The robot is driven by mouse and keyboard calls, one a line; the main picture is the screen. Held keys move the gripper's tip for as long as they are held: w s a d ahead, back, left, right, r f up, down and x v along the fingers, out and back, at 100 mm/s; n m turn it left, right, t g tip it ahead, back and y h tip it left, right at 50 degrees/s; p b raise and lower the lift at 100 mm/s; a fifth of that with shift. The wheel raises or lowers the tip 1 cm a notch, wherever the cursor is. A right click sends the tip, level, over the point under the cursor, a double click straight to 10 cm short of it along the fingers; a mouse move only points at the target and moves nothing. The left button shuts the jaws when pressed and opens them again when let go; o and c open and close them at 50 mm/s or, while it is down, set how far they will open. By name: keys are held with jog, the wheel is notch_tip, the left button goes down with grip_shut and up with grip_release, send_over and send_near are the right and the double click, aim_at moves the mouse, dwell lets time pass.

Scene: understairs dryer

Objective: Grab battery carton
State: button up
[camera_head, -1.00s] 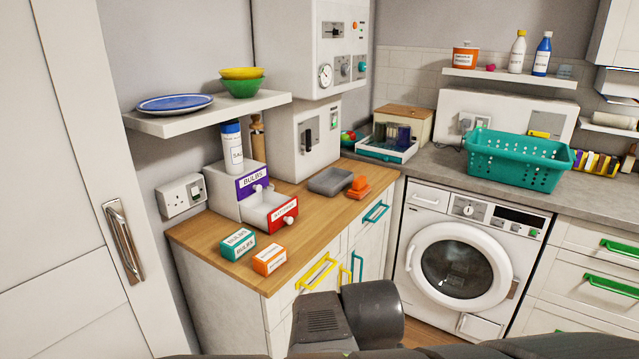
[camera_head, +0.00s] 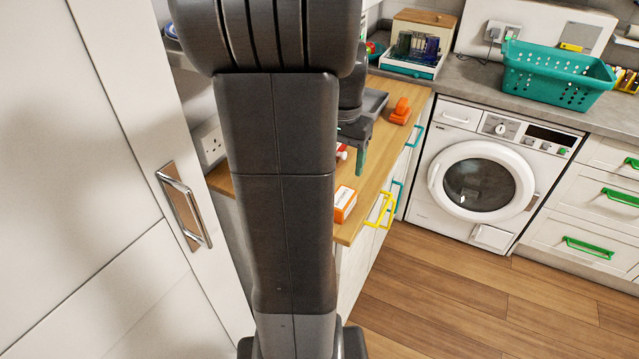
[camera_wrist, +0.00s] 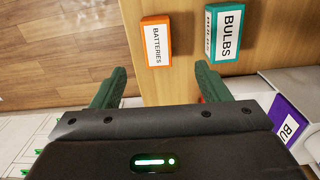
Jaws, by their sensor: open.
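The battery carton (camera_wrist: 156,41) is a small orange box with a white label reading BATTERIES. It lies on the wooden counter near its edge. In the head view the carton (camera_head: 345,203) shows partly, beside my arm. My gripper (camera_wrist: 160,82) is open and empty in the wrist view, its green fingers spread to either side of the carton's line. The carton is beyond the fingertips, not between them.
A teal BULBS carton (camera_wrist: 224,35) lies close to the right of the battery carton in the wrist view. An orange object (camera_head: 400,112) and grey tray (camera_head: 374,103) sit further along the counter (camera_head: 386,150).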

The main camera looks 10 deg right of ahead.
aim_at(345, 198)
notch_tip(345, 198, down, 8)
jog(key=shift+d+f, duration=0.1)
jog(key=shift+d, duration=0.05)
jog(key=shift+w+d+f, duration=0.1)
jog(key=shift+d+f, duration=0.05)
jog(key=shift+f, duration=1.2)
jog(key=shift+d+f, duration=0.15)
jog(key=shift+f, duration=1.2)
jog(key=c, duration=1.2)
